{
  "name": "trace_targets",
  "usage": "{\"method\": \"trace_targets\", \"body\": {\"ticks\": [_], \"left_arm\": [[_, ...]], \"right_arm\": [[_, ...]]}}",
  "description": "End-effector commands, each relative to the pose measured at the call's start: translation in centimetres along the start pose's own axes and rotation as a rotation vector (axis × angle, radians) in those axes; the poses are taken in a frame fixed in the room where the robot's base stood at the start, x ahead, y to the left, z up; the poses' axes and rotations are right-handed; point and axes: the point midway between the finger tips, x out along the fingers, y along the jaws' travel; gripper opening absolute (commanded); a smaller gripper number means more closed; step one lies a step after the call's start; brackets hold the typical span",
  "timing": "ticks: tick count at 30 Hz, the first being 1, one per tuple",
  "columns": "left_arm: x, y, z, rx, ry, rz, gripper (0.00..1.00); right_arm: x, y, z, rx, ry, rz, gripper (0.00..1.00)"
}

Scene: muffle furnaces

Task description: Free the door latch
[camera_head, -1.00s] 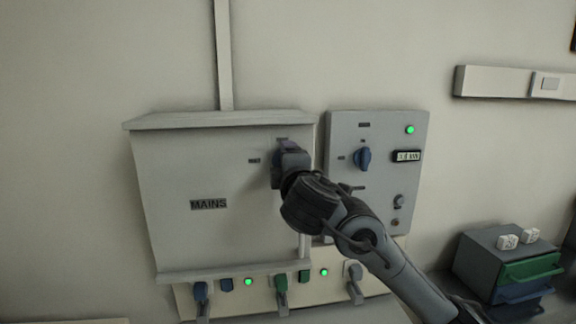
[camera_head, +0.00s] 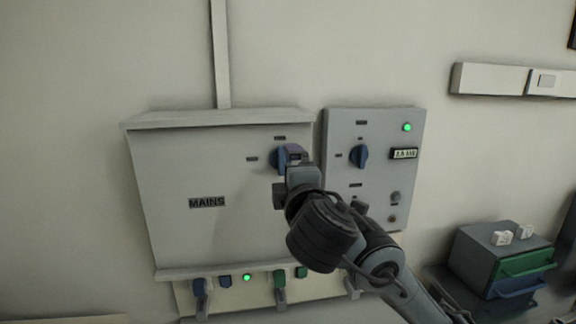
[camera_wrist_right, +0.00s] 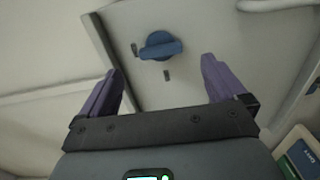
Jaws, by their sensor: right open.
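The door latch is a blue knob (camera_head: 278,161) on the right side of the grey MAINS cabinet door (camera_head: 165,165). The wrist view shows the knob (camera_wrist_right: 160,46) whole; its grip bar lies across that picture, roughly in line with the mark at its left. A second mark sits below it there. My right gripper (camera_wrist_right: 163,72) is open, its two purple fingers apart with the knob beyond and between them, not clasped. In the head view my right gripper (camera_head: 292,163) partly covers the knob's right side. My left gripper is not in view.
A grey control panel (camera_head: 375,125) with a blue knob (camera_head: 358,157) and green lamp stands close at the right. Below the cabinet is a strip (camera_head: 187,298) with switches and a green lamp. A grey box with green and blue drawers (camera_head: 505,265) sits lower right.

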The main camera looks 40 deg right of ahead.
Motion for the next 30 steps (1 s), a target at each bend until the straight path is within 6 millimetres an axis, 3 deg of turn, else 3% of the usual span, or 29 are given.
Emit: {"method": "trace_targets", "body": {"ticks": [9,30], "left_arm": [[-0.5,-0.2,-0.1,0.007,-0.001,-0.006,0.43],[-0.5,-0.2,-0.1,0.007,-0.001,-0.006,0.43]], "right_arm": [[-3.0,0.0,0.0,-0.001,0.000,-0.001,0.98],[-3.2,-0.1,0.0,-0.001,-0.001,-0.002,0.98]]}}
